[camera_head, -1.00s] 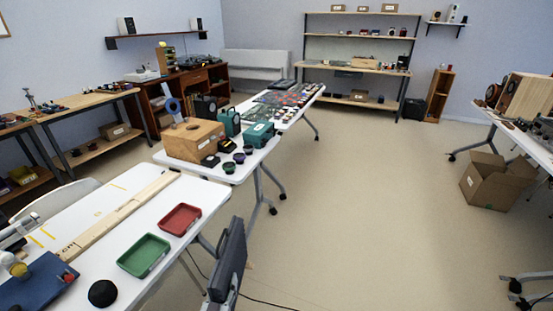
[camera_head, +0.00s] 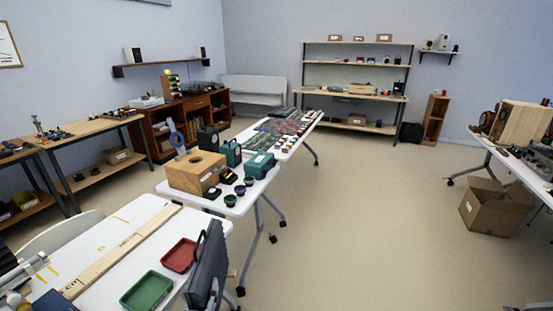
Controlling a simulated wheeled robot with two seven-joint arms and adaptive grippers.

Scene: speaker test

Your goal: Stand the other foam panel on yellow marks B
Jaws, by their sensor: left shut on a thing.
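A dark grey foam panel (camera_head: 210,268) stands nearly upright at the table's right edge, low in the picture. Short yellow marks (camera_head: 121,219) and more yellow marks (camera_head: 41,279) lie on the white table (camera_head: 150,238). I cannot read which are B. No second foam panel can be made out. My right gripper is not in view.
A long pale wooden ruler (camera_head: 122,250) lies across the table. A red tray (camera_head: 179,255) and a green tray (camera_head: 147,291) are beside the panel. A blue thing (camera_head: 55,301) is at the front left. A wooden box (camera_head: 195,172) stands on the table behind.

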